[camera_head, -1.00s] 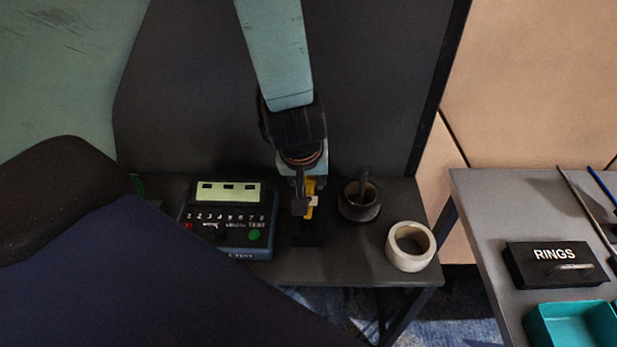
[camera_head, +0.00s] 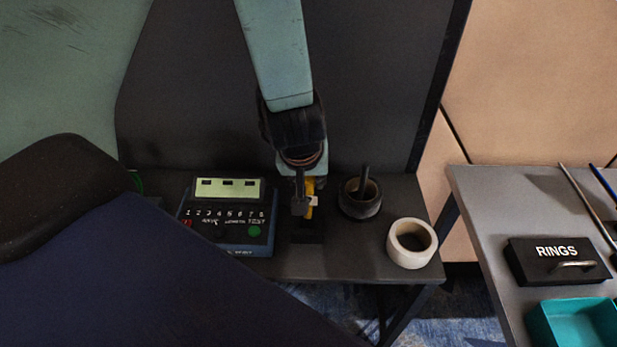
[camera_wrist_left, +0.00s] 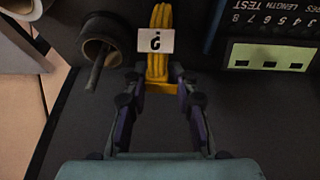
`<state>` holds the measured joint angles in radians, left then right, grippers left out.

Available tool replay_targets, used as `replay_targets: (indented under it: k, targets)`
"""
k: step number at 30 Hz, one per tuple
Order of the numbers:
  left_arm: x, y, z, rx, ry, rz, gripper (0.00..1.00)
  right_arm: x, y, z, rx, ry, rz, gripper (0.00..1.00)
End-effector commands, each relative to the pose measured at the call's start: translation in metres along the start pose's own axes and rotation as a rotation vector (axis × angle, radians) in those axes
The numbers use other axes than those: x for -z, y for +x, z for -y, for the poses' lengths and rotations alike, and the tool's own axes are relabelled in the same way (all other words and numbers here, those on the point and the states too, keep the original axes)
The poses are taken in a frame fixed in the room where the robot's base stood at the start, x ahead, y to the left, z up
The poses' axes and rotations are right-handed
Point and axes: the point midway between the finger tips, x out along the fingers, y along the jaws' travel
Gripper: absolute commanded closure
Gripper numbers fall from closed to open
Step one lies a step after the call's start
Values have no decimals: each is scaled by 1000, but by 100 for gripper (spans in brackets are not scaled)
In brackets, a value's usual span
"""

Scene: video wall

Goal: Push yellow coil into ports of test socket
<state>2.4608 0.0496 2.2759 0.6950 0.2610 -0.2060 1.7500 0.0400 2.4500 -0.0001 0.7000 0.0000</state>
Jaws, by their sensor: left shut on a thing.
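My left gripper (camera_head: 306,194) points down over the dark table and is shut on the yellow coil (camera_head: 309,187). The coil carries a white tag (camera_head: 313,201) and is mostly hidden by the gripper in the head view. A black block (camera_head: 306,236), perhaps the test socket, lies right below the coil in the head view. My right gripper is not in view.
A test box (camera_head: 229,216) with a pale display and numbered labels stands left of the gripper. A black tape roll (camera_head: 360,207) with a rod in it and a white tape roll (camera_head: 411,260) stand to the right. Another table holds a RINGS box (camera_head: 530,268) and a teal tray (camera_head: 540,318).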

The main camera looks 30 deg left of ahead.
Motion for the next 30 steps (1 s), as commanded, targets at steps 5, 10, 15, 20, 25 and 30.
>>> replay_targets:
  k: [5, 10, 15, 20, 25, 30]
  targets:
    - [0, 2, 0, 0, 0, -1, 100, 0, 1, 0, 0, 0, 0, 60]
    - [-2, 6, 0, 0, 0, -1, 100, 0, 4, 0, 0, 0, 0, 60]
    - [-4, 9, 0, 0, 0, -1, 100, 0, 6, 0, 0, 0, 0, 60]
    - [-3, 8, 0, 0, 0, -1, 100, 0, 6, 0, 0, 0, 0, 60]
    - [-3, 8, 0, 0, 0, -1, 73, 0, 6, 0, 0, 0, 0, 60]
    - [-3, 8, 0, 0, 0, -1, 59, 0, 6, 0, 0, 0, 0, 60]
